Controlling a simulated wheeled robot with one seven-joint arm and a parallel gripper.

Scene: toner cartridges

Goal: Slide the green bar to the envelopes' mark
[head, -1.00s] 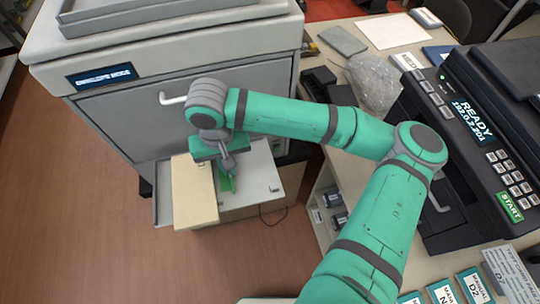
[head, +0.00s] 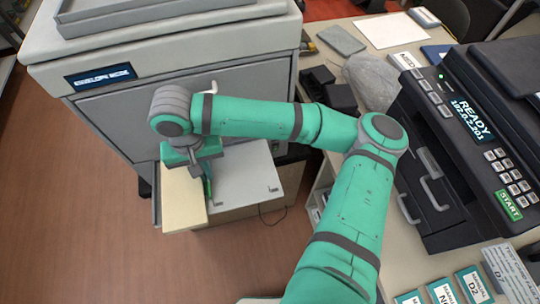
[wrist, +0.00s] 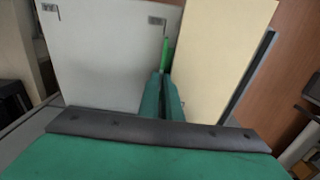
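The green bar (head: 209,189) stands up from the grey pulled-out tray (head: 245,178), close along the right edge of the cream envelope stack (head: 184,200). In the wrist view the bar (wrist: 167,54) shows just beyond my fingertips, with a narrow strip of tray between it and the envelopes (wrist: 221,45). My gripper (head: 203,180) is low over the tray. In the wrist view its fingers (wrist: 163,90) are close together, shut on the bar, and hide its lower part. Small dark marks (wrist: 157,20) show on the tray floor; their labels are too small to read.
The large grey printer (head: 170,110) with a small lit display rises behind the tray. To the right, a counter carries a black machine (head: 440,160) reading READY and a clear plastic bag (head: 372,85). The tray right of the bar is bare.

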